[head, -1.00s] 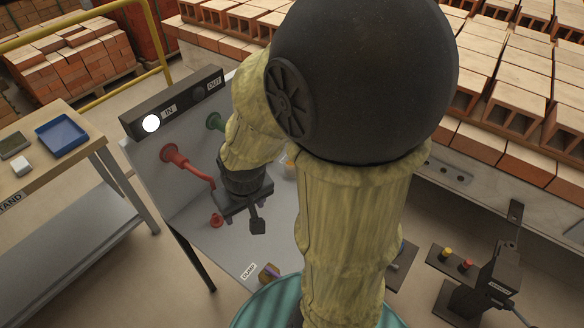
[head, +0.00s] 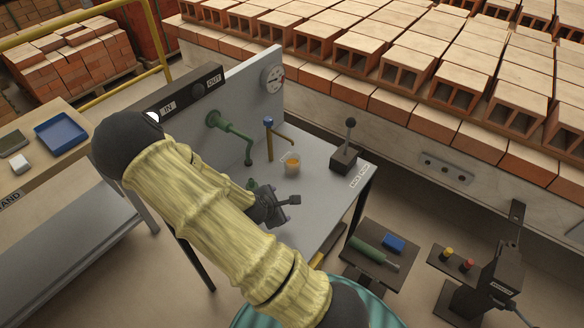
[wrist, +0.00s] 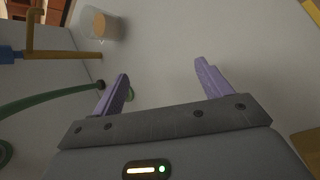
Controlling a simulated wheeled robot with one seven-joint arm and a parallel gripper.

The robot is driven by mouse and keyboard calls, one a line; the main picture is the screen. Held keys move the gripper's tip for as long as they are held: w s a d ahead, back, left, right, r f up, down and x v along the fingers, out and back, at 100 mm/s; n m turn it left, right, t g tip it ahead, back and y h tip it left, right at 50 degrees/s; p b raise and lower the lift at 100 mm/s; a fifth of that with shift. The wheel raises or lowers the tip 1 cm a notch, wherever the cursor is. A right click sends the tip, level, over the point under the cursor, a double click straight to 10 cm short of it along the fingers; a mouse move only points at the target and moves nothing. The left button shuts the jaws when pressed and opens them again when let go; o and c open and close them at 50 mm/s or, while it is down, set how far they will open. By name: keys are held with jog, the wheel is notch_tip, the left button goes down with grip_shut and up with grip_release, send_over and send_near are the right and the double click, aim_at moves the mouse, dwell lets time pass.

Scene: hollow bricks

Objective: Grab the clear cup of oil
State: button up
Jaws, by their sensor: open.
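The clear cup of oil (head: 291,167) stands upright on the grey worktop, amber inside, below the end of a brass spout. It also shows at the top left of the wrist view (wrist: 104,27). My gripper (head: 287,208) is open and empty, low over the worktop, on the near side of the cup and apart from it. In the wrist view, the two purple fingers (wrist: 162,72) are spread with only bare worktop between them, and the cup lies beyond the left finger.
A brass tap (head: 269,140) with a blue top stands just left of the cup. A green pipe (head: 231,130) comes off the panel. A black lever (head: 346,150) stands right of the cup. Worktop between gripper and lever is clear.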

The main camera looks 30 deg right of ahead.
jog(key=w+d+r+n+t+h, duration=0.2)
jog(key=w+d+n+t+h, duration=0.1)
jog(key=n, duration=0.7)
jog(key=shift+w+d+r+n+t, duration=0.4)
jog(key=shift+w+d+t, duration=0.35)
jog(key=shift+t, duration=0.15)
jog(key=shift+f, duration=0.1)
jog(key=p+x, duration=0.1)
jog(key=x, duration=1.1)
jog(key=shift+s+d+p, duration=0.15)
jog(key=shift+d+p, duration=0.05)
jog(key=shift+p, duration=0.2)
jog(key=shift+a, duration=0.1)
